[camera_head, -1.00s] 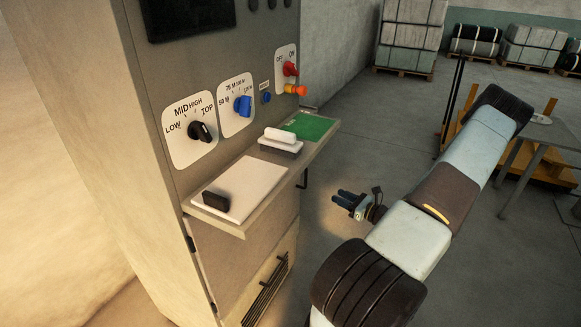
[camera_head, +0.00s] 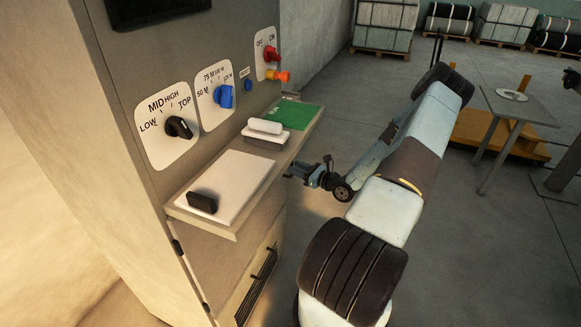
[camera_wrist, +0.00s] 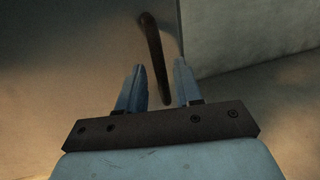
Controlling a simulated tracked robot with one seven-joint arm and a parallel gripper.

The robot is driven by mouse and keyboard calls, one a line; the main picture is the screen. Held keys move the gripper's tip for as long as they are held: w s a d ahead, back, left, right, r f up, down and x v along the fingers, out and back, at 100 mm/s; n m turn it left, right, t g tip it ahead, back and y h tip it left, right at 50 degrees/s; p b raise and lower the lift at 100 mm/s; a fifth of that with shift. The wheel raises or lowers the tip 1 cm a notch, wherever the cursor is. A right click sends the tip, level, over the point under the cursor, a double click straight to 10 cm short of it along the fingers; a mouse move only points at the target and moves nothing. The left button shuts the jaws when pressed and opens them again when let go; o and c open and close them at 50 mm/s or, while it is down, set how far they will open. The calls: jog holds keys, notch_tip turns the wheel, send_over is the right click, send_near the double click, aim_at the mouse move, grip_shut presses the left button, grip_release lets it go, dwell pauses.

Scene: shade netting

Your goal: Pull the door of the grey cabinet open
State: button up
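The grey cabinet (camera_head: 150,80) stands at the left in the head view, with its door (camera_head: 222,262) below the projecting shelf. Dark hinges show on the door's left edge. My gripper (camera_head: 291,172) is beside the shelf's right edge, close to the cabinet front. In the wrist view my gripper (camera_wrist: 160,85) is open, with its two blue fingers apart. A dark bar, apparently the door handle (camera_wrist: 153,50), runs into the space between the fingers. I see no clear contact. In the head view the handle cannot be made out behind the gripper.
The shelf (camera_head: 235,233) juts out above the door, carrying a white pad, a black block, a white-handled item and a green pad. Knobs sit on the panel above. Open floor lies between.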

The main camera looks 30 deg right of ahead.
jog(key=shift+x, duration=1.5)
jog(key=shift+c, duration=0.4)
grip_shut()
